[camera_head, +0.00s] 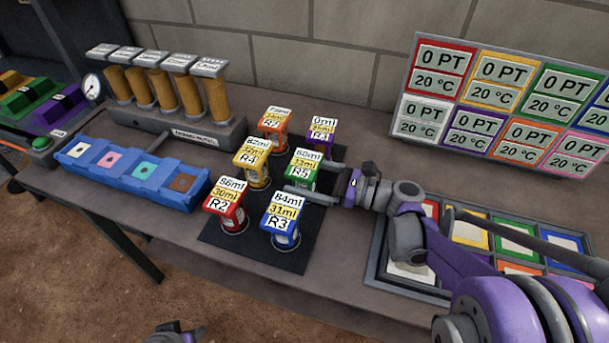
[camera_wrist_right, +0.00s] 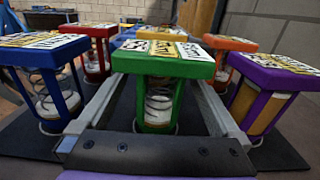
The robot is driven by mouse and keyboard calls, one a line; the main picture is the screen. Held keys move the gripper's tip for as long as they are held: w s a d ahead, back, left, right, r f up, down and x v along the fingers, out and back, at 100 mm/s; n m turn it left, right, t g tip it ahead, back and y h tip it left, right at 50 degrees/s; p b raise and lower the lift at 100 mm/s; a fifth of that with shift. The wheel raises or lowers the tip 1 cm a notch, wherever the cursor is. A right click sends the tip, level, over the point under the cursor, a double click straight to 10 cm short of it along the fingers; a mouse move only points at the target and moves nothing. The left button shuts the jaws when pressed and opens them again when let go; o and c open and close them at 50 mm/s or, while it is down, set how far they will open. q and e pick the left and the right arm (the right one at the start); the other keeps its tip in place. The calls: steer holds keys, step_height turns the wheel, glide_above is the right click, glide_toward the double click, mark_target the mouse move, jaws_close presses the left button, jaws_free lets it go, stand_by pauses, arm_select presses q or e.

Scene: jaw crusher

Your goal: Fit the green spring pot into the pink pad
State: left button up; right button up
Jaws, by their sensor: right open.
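The green spring pot (camera_head: 301,172), with a label block marked R5 on top, stands upright on a dark mat among other pots. In the right wrist view the green pot (camera_wrist_right: 158,100) is straight ahead, with a coil inside its green frame. My right gripper (camera_head: 305,180) is open, its fingers on either side of the green pot. In the wrist view both fingers of the gripper (camera_wrist_right: 157,88) flank it; I cannot tell whether they touch. The pink pad is not clearly visible; my right arm covers part of the pad tray (camera_head: 375,250). My left gripper (camera_head: 176,332) shows only partly at the bottom edge.
Close around stand a blue pot (camera_head: 283,220), a red pot (camera_head: 229,205), a yellow pot (camera_head: 254,163), an orange pot (camera_head: 273,130) and a purple pot (camera_head: 321,136). A blue tray (camera_head: 130,175) lies left. A display board (camera_head: 507,105) stands behind the pad tray.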

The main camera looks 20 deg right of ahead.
jaws_close()
stand_by(0.3)
